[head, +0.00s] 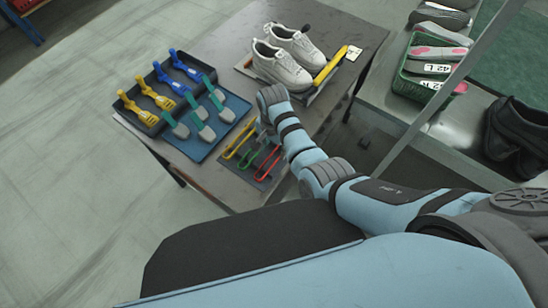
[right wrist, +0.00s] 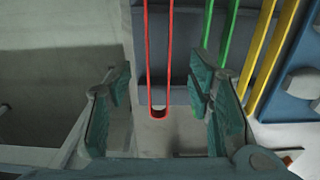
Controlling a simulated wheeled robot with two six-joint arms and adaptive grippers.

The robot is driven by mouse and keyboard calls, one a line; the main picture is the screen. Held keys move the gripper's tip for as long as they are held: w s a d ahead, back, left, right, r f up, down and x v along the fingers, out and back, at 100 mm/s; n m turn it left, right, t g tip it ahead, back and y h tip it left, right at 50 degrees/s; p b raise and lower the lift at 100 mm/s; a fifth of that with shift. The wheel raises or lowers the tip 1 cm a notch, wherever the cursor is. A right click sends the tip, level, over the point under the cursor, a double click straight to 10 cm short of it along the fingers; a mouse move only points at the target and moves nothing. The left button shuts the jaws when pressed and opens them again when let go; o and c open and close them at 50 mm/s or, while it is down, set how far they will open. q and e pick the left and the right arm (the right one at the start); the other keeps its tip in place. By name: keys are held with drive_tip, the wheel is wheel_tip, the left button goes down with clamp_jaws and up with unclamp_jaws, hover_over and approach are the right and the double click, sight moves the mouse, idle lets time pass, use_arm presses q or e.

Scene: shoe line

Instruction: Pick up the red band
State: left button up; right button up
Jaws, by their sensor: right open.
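The red band (right wrist: 147,60) is a long narrow loop at the near end of a small dark holder (right wrist: 185,68). In the head view the red band (head: 268,165) lies beside a green band (head: 249,157) and a yellow band (head: 238,141). My right gripper (head: 264,137) is over the holder, partly hidden by its own arm. In the right wrist view my right gripper (right wrist: 164,95) is open, with its teal pads on either side of the red band's near end, apart from it. My left gripper is not in view.
The green band (right wrist: 230,35) and yellow band (right wrist: 270,60) run close to the right finger. A blue mat (head: 237,107) with several tools, and white shoes (head: 288,57) with a yellow-handled tool (head: 331,65), are on the same table (head: 214,182). A green crate (head: 410,68) stands right.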

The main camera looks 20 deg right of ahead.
wheel_tip(320, 180, down, 4)
drive_tip(key=shift+s+f+b, duration=0.1)
drive_tip(key=shift+b, duration=0.6)
drive_tip(key=shift+d, duration=0.1)
drive_tip(key=c, duration=0.9)
